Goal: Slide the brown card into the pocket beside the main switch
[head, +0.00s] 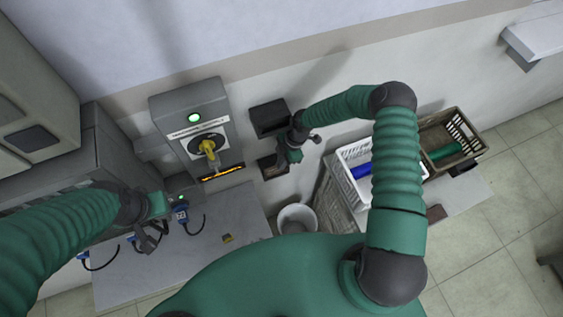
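The main switch is a grey wall box with a yellow handle (208,149) and a green lamp. To its right a dark pocket (269,117) is on the wall. Below the pocket is a flat dark-brown piece (271,168), which looks like the brown card. My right gripper (283,160) is at that piece's right edge, below the pocket. Its fingers are too small and dark to tell whether they grip it. My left gripper (149,241) hangs over the grey bench at lower left, with no card seen at it.
The grey bench (222,268) has blue plugs (181,215) with black cables and a small yellow-brown piece (228,238). A round bin (297,218) stands below the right gripper. A white crate (350,185) and a brown crate (463,125) stand at right.

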